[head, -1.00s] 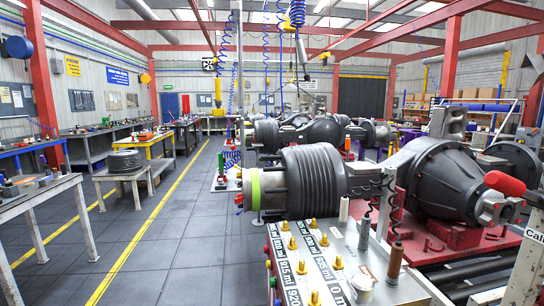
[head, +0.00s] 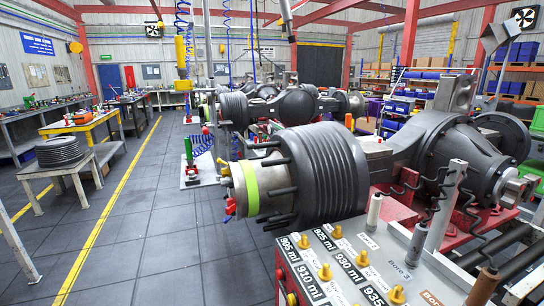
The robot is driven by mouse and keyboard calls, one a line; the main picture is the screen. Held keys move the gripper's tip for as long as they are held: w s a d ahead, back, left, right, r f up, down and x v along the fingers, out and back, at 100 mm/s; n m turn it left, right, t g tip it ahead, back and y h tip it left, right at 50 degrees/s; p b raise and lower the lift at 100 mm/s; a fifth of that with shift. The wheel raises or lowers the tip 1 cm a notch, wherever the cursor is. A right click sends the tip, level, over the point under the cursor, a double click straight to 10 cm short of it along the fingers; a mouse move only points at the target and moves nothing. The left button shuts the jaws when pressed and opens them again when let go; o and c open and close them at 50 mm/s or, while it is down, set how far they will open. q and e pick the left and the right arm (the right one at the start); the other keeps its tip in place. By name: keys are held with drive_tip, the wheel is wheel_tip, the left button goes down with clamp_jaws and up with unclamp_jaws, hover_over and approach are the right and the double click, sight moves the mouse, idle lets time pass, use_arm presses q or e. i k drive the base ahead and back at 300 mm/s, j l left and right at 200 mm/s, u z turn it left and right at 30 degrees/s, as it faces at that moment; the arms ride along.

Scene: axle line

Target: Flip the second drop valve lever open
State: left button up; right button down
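Neither of my grippers shows in the head view. I cannot make out for certain which part is the second drop valve lever. Air drops hang from the roof: a blue coiled hose (head: 183,22) above a yellow fitting (head: 181,52), and a grey fitting (head: 286,18) at the top centre. Any lever on them is too small to tell. A small red handle (head: 230,207) shows low at the end of the near axle (head: 325,178).
A panel (head: 340,262) with brass knobs and millilitre labels stands at the front right. A table with a stack of dark rings (head: 59,151) stands at left. A yellow floor line (head: 108,205) runs along a clear aisle left of the axle.

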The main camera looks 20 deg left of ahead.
sight(205, 130)
drive_tip(key=i+j, duration=0.25)
drive_tip(key=j, duration=0.3)
drive_tip(key=i+j, duration=0.25)
drive_tip(key=j, duration=0.25)
drive_tip(key=i+j, duration=0.2)
drive_tip(key=j, duration=0.35)
drive_tip(key=i+j, duration=0.25)
drive_tip(key=j, duration=0.3)
drive_tip(key=i+j, duration=0.25)
drive_tip(key=j, duration=0.3)
drive_tip(key=i+j, duration=0.25)
drive_tip(key=j, duration=0.25)
drive_tip(key=i+j, duration=0.2)
drive_tip(key=j, duration=0.35)
drive_tip(key=i+j, duration=0.25)
drive_tip(key=j, duration=0.3)
